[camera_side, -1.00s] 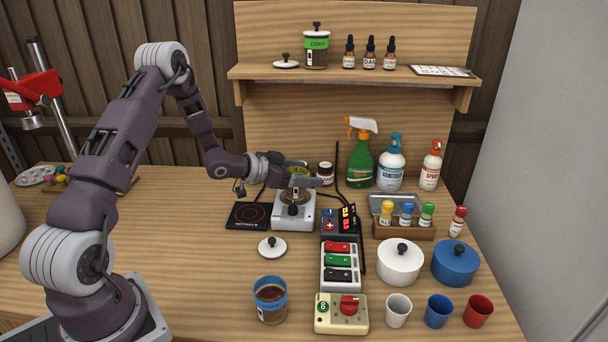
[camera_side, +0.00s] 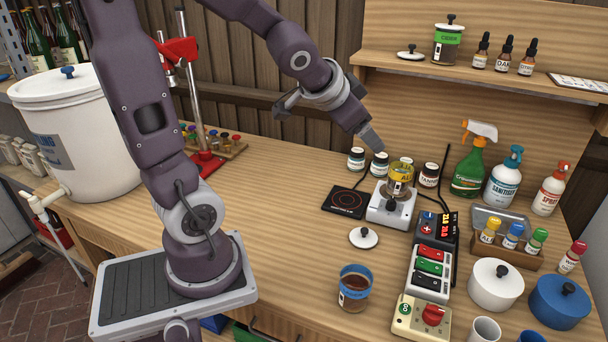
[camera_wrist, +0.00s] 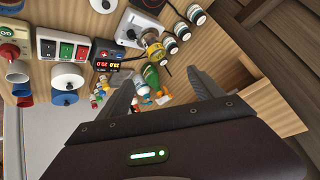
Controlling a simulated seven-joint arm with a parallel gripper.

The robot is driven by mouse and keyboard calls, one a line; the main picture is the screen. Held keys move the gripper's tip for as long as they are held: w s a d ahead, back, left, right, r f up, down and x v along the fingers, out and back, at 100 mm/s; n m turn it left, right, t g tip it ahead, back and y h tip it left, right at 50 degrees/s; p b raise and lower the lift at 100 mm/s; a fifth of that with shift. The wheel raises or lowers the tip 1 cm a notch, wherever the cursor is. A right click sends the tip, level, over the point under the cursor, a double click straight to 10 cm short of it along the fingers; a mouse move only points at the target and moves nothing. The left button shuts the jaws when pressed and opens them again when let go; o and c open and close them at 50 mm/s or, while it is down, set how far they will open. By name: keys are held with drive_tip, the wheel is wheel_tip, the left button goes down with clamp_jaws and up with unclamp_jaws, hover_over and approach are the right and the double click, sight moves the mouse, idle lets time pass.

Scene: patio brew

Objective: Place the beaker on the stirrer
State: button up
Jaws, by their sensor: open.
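The beaker (camera_side: 401,182), with a yellow label and brown contents, stands upright on the stirrer (camera_side: 388,210), a pale box with a dark front knob. In the wrist view the beaker (camera_wrist: 155,50) and the stirrer (camera_wrist: 136,28) show at the top, tilted by the camera angle. My gripper (camera_side: 373,142) is in the air above and slightly left of the beaker, apart from it. In the wrist view my gripper (camera_wrist: 157,82) has its two fingers spread wide with nothing held between them.
A black hot plate (camera_side: 348,202) lies left of the stirrer. Small jars (camera_side: 379,165) stand behind. The display unit (camera_side: 437,229) and switch box (camera_side: 431,262) are to the right. A blue-banded beaker (camera_side: 354,287) and a white lid (camera_side: 364,237) are in front.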

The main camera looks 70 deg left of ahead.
drive_tip(key=s+d+g+h, duration=0.1)
drive_tip(key=s+d, duration=0.5)
drive_tip(key=s, duration=0.3)
drive_tip(key=s+d+g+h, duration=0.1)
drive_tip(key=s+d+h, duration=0.1)
drive_tip(key=s+d, duration=0.4)
drive_tip(key=s, duration=0.3)
drive_tip(key=shift+d+r+g+h, duration=0.25)
drive_tip(key=shift+r+g+h, duration=0.05)
drive_tip(key=shift+g, duration=0.1)
